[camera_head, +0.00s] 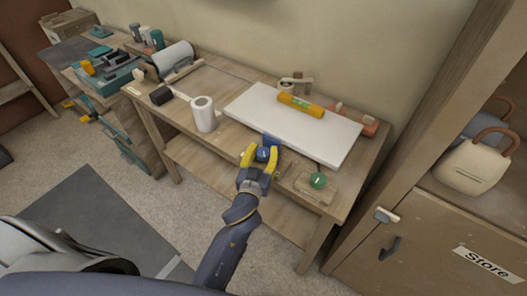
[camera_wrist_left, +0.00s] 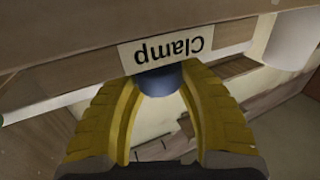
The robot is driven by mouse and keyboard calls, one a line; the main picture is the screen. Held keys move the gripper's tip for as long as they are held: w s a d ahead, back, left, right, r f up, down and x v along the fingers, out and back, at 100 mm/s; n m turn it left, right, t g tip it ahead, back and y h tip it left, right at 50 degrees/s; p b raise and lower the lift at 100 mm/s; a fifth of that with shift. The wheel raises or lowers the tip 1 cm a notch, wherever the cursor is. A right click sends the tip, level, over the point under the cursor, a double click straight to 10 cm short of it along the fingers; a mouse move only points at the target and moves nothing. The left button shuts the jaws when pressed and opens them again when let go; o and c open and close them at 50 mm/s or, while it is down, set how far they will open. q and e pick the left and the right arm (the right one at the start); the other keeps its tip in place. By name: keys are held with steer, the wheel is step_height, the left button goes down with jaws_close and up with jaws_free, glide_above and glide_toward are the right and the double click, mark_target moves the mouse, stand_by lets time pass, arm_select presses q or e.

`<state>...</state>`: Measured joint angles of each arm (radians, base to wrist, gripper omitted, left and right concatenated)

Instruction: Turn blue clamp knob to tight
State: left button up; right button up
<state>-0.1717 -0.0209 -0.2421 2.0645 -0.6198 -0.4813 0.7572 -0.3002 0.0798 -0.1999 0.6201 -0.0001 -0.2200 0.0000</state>
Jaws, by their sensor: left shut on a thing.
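The blue clamp knob (camera_head: 264,153) is at the front edge of the workbench, in front of the white board (camera_head: 282,116). My left gripper (camera_head: 259,154) has its yellow fingers around the knob and is shut on it. In the left wrist view the blue knob (camera_wrist_left: 161,80) sits between the fingertips of the gripper (camera_wrist_left: 161,90), just below a label reading "Clamp" (camera_wrist_left: 166,50), which appears upside down. The fingers hide the knob's sides, and I cannot tell its turn position. My right gripper is not in view.
A green knob (camera_head: 318,180) stands to the right along the front edge. A cabinet marked "Store" (camera_head: 485,264) is at the right. Floor is open in front.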

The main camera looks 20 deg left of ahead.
arm_select(q)
steer(key=shift+m+h, duration=0.3)
steer(key=shift+h, duration=0.2)
steer(key=m+h, duration=0.2)
steer(key=h, duration=0.2)
steer(key=shift+a+m+g, duration=0.1)
steer(key=shift+m+g, duration=0.2)
steer(key=m+g+h, duration=0.2)
steer(key=m+h, duration=0.2)
steer(key=h, duration=0.1)
steer(key=shift+w+h, duration=0.1)
steer(key=shift+h, duration=0.2)
steer(key=shift+r+m+g+h, duration=0.1)
steer(key=shift+m+g+h, duration=1.9)
steer(key=shift+g+h, duration=0.35)
steer(key=shift+m+g+h, duration=0.55)
steer(key=shift+m+g, duration=0.15)
steer(key=shift+g, duration=0.25)
steer(key=shift+m+g+h, duration=0.3)
steer(key=shift+m+g, duration=0.1)
steer(key=shift+g, duration=0.2)
